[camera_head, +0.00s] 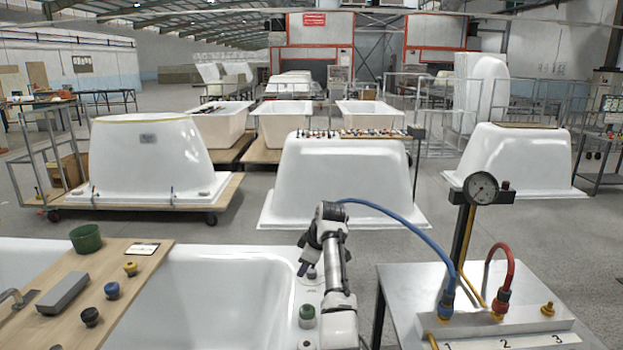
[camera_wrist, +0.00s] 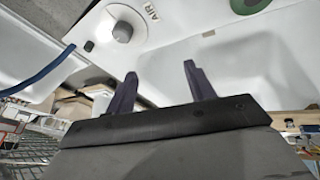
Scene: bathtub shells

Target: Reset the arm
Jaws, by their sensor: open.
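My gripper (camera_head: 304,268) is at the end of my bent arm, over the right rim of the near white bathtub shell (camera_head: 225,290). In the wrist view its two dark fingers (camera_wrist: 162,88) stand apart with nothing between them. A round grey-white knob (camera_wrist: 122,32) beside an "AIR" label shows beyond the fingers, on the white shell. A green-topped fitting (camera_head: 307,312) sits on the rim near my arm. A blue hose (camera_head: 400,224) runs from near my arm to the bench at the right; part of a blue hose also shows in the wrist view (camera_wrist: 40,76).
A wooden board (camera_head: 125,270) lies across the tub's left part, with a green cup (camera_head: 86,238), a grey block (camera_head: 63,293) and several knobs. The metal bench (camera_head: 400,285) at the right carries a gauge (camera_head: 482,188) and a red hose (camera_head: 507,265). More white shells stand behind.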

